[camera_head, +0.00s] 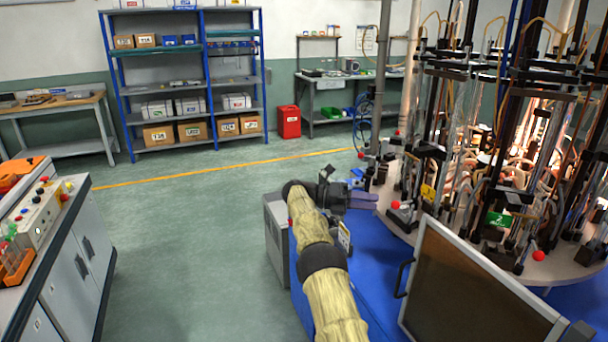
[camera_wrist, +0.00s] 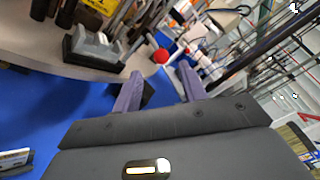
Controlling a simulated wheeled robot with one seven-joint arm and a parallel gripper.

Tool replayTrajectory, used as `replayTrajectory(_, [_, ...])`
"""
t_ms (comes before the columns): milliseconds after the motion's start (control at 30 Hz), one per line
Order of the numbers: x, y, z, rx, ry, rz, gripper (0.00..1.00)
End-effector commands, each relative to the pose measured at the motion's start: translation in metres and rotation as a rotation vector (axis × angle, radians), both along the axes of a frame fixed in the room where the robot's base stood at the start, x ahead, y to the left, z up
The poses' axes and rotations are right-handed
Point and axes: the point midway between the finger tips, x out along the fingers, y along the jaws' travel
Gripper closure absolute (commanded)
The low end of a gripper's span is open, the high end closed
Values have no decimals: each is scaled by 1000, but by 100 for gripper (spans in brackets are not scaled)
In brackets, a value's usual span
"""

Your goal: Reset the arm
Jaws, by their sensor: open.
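My arm, in a tan sleeve with dark bands, reaches forward from the bottom of the head view. My gripper (camera_head: 366,198) is at its end, in front of the round machine (camera_head: 558,272) on the right. In the wrist view my gripper (camera_wrist: 158,88) shows two purple fingers spread apart with nothing between them. Beyond the fingers are the machine's pale round table edge (camera_wrist: 40,58) and a red ball knob (camera_wrist: 161,56). The fingers do not visibly hold anything.
A framed dark panel (camera_head: 470,290) stands right of my arm. A grey cabinet (camera_head: 276,240) is just left of it. A control console (camera_head: 40,225) stands at far left. Blue shelving (camera_head: 206,90) and a red bin (camera_head: 289,122) are at the back. The green floor between is clear.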

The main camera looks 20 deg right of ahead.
Motion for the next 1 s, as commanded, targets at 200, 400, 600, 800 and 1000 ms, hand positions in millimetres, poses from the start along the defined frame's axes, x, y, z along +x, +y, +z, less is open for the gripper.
replayTrajectory(200, [8,-4,17,-17,34,58,58])
replayTrajectory(400, [39,-13,71,-83,182,279,58])
replayTrajectory(600, [76,-6,121,-154,403,548,58])
replayTrajectory(800, [106,18,153,-215,657,813,58])
replayTrajectory(1000, [120,58,163,-268,939,1073,58])
